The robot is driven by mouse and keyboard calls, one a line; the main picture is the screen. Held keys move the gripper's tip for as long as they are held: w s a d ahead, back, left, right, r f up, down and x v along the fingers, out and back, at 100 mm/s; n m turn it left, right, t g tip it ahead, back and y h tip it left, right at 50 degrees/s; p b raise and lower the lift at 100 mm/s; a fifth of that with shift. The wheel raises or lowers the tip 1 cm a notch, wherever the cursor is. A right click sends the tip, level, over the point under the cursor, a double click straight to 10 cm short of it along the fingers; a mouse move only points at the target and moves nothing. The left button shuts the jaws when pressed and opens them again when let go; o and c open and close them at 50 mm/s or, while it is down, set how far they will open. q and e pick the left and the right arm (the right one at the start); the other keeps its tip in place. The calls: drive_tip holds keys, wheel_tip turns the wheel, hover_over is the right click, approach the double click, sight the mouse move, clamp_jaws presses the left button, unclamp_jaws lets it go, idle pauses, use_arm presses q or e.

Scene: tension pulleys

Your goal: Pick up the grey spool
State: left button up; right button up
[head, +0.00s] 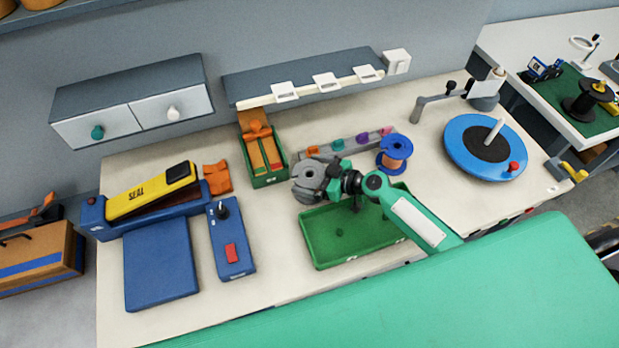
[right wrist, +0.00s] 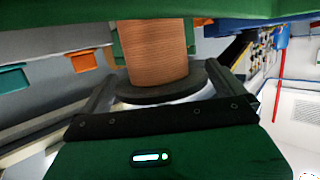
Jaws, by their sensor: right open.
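The grey spool (head: 307,174) is at the back left corner of the green tray in the head view, its slotted flange showing. My right gripper (head: 332,182) is at its right side, partly hiding it. In the right wrist view a dark grey flange (right wrist: 165,93) with copper-coloured winding (right wrist: 153,52) lies between the open fingers of my right gripper (right wrist: 162,84), one finger on each side. I cannot tell whether the fingers touch it. My left gripper is not in view.
The green tray (head: 322,262) lies below my right arm. A blue spool with copper winding (head: 395,149) stands behind the arm. A green box with orange parts (head: 269,181) is to the left, and a blue turntable (head: 458,144) is to the right.

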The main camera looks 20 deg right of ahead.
drive_tip(key=shift+w+a+f, duration=0.1)
drive_tip(key=shift+a, duration=0.05)
drive_tip(key=shift+c, duration=0.2)
drive_tip(key=c, duration=1.2)
drive_tip(key=shift+w, duration=0.1)
drive_tip(key=shift+c, duration=0.2)
wheel_tip(320, 180, up, 20)
drive_tip(key=b, duration=0.2)
